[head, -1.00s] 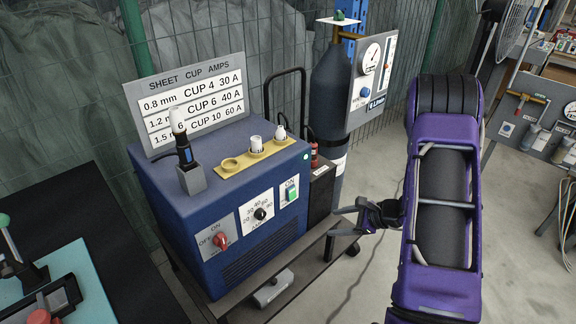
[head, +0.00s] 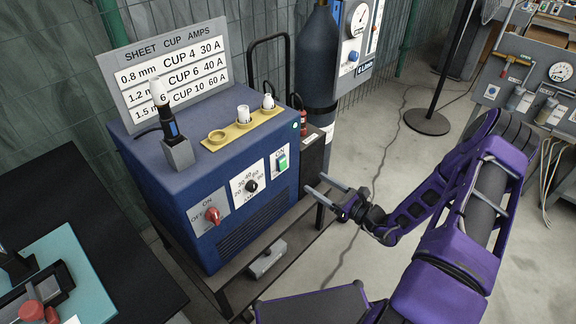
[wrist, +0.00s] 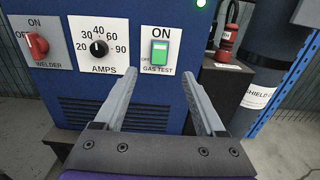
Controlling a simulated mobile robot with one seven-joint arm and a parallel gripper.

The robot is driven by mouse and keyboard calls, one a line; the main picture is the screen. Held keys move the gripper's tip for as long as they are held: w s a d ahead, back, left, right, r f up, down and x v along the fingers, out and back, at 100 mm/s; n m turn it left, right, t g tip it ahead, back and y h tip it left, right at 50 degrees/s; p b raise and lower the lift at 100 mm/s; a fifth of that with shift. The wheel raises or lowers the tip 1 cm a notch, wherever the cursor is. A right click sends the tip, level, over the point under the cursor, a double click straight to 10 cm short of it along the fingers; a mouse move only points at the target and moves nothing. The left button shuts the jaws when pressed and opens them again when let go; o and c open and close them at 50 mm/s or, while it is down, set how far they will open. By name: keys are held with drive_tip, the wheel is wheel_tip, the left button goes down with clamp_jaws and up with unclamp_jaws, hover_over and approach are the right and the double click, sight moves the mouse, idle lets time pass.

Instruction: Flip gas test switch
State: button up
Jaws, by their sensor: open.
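The gas test switch (head: 282,160) is a green rocker on a white plate, at the right end of the blue welder's (head: 215,165) front face. In the wrist view the switch (wrist: 160,52) stands upright under the word ON, with GAS TEST printed below it. My gripper (head: 315,190) is in front of the welder, to the right of and lower than the switch in the head view. In the wrist view my gripper (wrist: 160,75) is open and empty, its two fingers pointing at the panel below the switch. The fingers appear apart from the switch.
Left of the switch are the black amps dial (wrist: 98,48) and red welder knob (wrist: 36,45). A yellow cup holder (head: 240,130) and a torch (head: 172,130) stand on top. The gas cylinder (head: 319,60) is behind right. The floor at right has open room.

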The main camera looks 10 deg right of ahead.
sight(283, 162)
drive_tip(key=x, duration=1.2)
drive_tip(key=shift+w+a, duration=0.15)
drive_tip(key=c, duration=1.1)
drive_tip(key=shift+f+b, duration=0.1)
drive_tip(key=shift+b, duration=0.3)
clamp_jaws()
